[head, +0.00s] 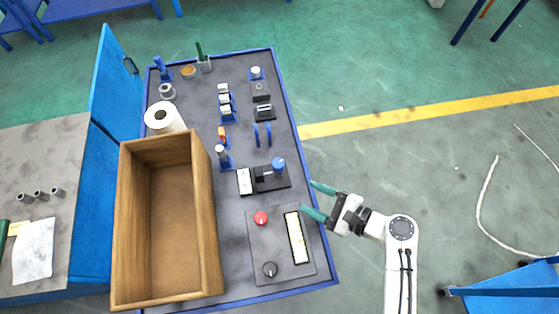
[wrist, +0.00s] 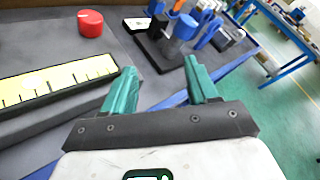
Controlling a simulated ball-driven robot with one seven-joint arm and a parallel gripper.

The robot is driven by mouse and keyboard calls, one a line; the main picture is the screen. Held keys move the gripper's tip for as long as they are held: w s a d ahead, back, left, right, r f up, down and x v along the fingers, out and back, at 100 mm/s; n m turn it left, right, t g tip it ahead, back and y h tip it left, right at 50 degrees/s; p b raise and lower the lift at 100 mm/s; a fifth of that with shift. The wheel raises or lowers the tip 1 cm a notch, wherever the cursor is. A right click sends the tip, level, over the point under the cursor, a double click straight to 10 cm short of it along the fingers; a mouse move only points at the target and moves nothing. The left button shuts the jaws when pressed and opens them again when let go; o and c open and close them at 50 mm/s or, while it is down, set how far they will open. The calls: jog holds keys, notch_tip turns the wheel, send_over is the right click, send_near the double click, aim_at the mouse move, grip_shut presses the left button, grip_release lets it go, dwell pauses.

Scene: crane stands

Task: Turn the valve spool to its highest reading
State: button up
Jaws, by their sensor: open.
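A black block (head: 268,181) with an upright blue-capped part (head: 278,164) and a white plate (head: 245,181) stands on the table. The blue part also shows in the wrist view (wrist: 185,28). Below it lies a grey panel (head: 283,268) with a red knob (head: 260,218), a black knob (head: 270,269) and a pale yellow marked scale (head: 297,238). I cannot tell which of these is the valve spool; the readings are too small. My gripper (head: 314,200) is open and empty at the table's right edge, right of the block and panel. Its green fingers (wrist: 160,68) show in the wrist view.
A wooden crate (head: 208,240) takes up the table's left side, with a white roll (head: 164,118) behind it. Several small tools and blue holders (head: 263,134) stand farther back. The floor (head: 400,170) right of the table is mostly clear.

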aim_at(283, 167)
jog(key=m, duration=0.1)
jog(key=w+m+t+y, duration=0.1)
jog(key=m, duration=0.1)
jog(key=a+m+t, duration=0.1)
jog(key=m, duration=0.1)
jog(key=shift+w+r, duration=0.25)
jog(key=shift+r, duration=0.05)
jog(key=m, duration=0.1)
jog(key=w+m+t+y, duration=0.1)
jog(key=m, duration=0.1)
jog(key=shift+w+a+r+t, duration=0.1)
jog(key=shift+a+r+t, duration=0.05)
jog(key=shift+r+t, duration=0.15)
jog(key=p+x, duration=0.1)
jog(key=x, duration=0.9)
jog(key=shift+w+a+f, duration=0.1)
jog(key=shift+w+a, duration=0.05)
jog(key=shift+a, duration=0.1)
jog(key=c, duration=0.9)
jog(key=shift+c, duration=0.2)
